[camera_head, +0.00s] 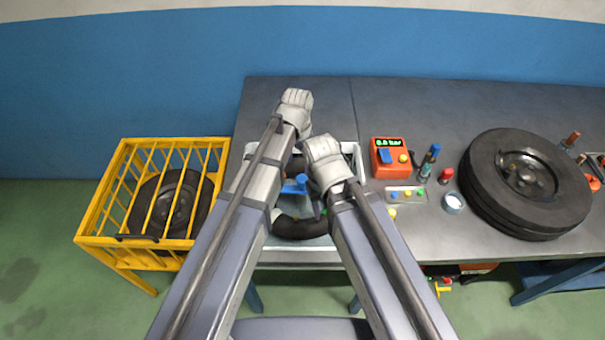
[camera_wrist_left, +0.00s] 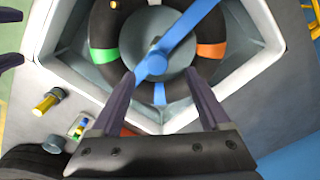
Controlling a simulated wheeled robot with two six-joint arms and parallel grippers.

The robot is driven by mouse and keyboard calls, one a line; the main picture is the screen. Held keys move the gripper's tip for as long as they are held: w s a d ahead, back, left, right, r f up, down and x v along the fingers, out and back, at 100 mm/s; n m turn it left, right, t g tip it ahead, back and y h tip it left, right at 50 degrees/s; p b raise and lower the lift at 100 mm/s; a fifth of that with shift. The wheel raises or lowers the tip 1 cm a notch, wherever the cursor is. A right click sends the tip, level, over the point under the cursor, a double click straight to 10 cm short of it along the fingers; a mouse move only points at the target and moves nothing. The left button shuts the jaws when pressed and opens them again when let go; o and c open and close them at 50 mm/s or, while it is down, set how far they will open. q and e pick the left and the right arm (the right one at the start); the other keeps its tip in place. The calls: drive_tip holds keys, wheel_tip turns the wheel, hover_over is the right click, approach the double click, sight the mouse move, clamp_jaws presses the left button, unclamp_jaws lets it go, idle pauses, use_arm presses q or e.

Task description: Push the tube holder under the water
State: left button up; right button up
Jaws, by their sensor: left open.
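The blue tube holder (camera_head: 296,187) lies across the dark tube (camera_head: 303,228) in the pale basin (camera_head: 318,255). The right gripper's two prongs (camera_wrist_left: 12,38) show apart at the left edge of that view. My arms hide much of the basin in the head view. The water level is unclear.
A yellow cage (camera_head: 122,195) with a tyre stands left of the bench. On the bench, right of the basin, are an orange gauge box (camera_head: 389,158), small bottles, a white-topped tin (camera_head: 453,202) and a large tyre (camera_head: 525,180). The bench behind the basin is mostly clear.

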sight(303, 178)
use_arm(q)
drive_tip(key=shift+w+d+m, duration=0.2)
drive_tip(key=shift+d+m, duration=0.1)
drive_tip(key=shift+d, duration=0.35)
drive_tip(key=shift+f, duration=0.15)
wheel_tip(303, 178, down, 8)
drive_tip(key=b, duration=0.8)
drive_tip(key=shift+r, duration=0.2)
drive_tip(key=shift+r, duration=0.1)
clamp_jaws()
idle(0.4)
